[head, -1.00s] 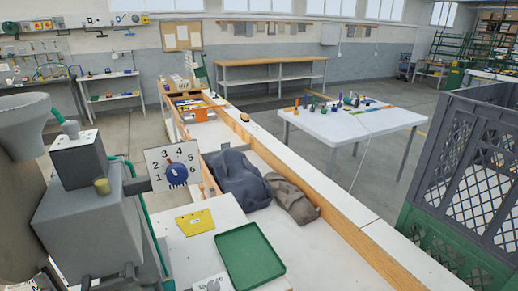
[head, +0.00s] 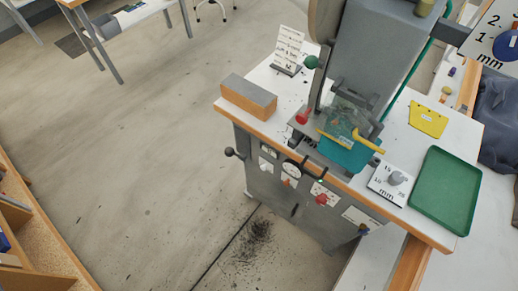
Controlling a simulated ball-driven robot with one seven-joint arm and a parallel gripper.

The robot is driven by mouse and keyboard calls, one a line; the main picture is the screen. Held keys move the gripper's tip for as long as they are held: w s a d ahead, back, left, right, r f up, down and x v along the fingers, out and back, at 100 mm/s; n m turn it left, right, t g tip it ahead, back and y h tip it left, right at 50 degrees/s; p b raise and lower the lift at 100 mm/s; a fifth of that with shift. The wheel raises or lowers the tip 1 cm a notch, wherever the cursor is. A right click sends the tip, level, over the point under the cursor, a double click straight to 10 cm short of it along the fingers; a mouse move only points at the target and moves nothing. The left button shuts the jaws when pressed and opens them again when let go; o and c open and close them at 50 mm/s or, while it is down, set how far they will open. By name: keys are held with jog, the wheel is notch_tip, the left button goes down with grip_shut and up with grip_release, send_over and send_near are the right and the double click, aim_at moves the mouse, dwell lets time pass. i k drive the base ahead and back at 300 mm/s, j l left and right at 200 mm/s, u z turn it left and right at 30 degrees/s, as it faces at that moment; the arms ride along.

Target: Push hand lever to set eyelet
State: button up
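The grey eyelet press (head: 385,45) stands on a white-topped bench at the upper right of the head view. A clear guard (head: 350,108) with yellow bars covers its working area above a teal block (head: 347,154). Several knobbed parts show: a green ball knob (head: 311,62) and a red knob (head: 302,117) at the press's left side, and a black ball-ended lever (head: 231,152) on the cabinet's left side. I cannot tell which is the hand lever. Any eyelet is hidden or too small to see. My gripper is not in view.
Grey floor (head: 140,150) left of the bench is clear. Wooden shelving (head: 40,235) stands at lower left.

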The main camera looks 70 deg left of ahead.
aim_at(229, 151)
jog(key=u, duration=1.75)
